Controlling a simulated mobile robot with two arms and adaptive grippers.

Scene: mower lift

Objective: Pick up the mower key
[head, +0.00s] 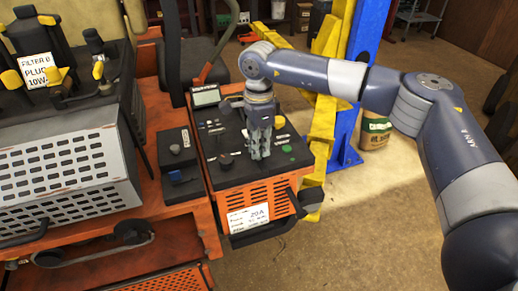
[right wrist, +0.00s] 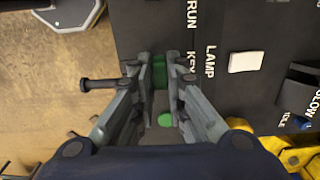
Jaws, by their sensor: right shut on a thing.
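My right gripper (head: 260,157) points down at the black control panel (head: 238,172) of the orange mower. In the right wrist view its fingers (right wrist: 160,72) are closed on a green piece, which I take to be the mower key (right wrist: 159,72), beside the printed word KEY. The fingers partly cover the key, and I cannot tell whether it still sits in the panel. In the head view the gripper hides it. My left gripper is not in view.
The panel carries a small display (head: 206,96), knobs and switches. A 20A label (head: 248,218) is on the orange front. A perforated grey cover (head: 65,180) stands at left. A blue post (head: 368,45) and yellow lift arm (head: 322,130) stand close behind on the right.

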